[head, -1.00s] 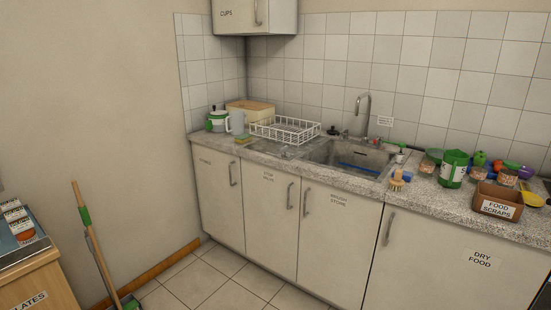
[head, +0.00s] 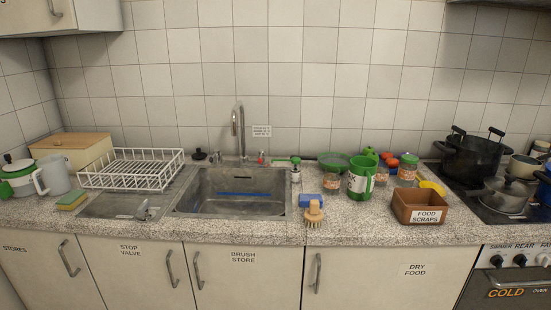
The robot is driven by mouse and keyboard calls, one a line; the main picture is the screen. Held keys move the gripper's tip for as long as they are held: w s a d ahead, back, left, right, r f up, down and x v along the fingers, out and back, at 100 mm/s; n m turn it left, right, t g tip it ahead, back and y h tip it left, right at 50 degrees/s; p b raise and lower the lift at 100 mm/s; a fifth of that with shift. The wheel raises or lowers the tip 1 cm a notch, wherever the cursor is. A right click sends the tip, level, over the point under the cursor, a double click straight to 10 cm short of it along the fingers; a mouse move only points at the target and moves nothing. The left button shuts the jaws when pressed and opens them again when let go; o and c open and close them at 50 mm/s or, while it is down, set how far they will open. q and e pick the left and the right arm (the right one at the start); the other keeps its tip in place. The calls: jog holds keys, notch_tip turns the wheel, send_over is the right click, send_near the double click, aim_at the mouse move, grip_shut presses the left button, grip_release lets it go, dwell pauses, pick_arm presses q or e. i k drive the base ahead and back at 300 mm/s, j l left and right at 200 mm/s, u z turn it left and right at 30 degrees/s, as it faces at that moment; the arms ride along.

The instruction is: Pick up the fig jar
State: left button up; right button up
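Several small clear jars stand on the worktop right of the sink. One jar (head: 332,181) with pale brownish contents stands left of the green tin. Another jar (head: 407,170) with a green-grey lid and reddish-brown contents stands right of it. A red-topped jar (head: 390,163) stands beside that one, partly hidden. No label reading fig can be made out, so I cannot tell which is the fig jar. Neither of my grippers is in view.
A green tin (head: 361,177) and a brown FOOD SCRAPS box (head: 418,205) crowd the jars. A scrubbing brush (head: 314,213) and blue sponge (head: 310,200) lie in front left. The sink (head: 196,208) is left; the hob with a black pot (head: 472,160) is right.

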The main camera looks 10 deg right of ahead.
aim_at(381, 179)
jog(key=l, duration=0.9)
jog(key=i+l+u, duration=0.1)
jog(key=l, duration=0.75)
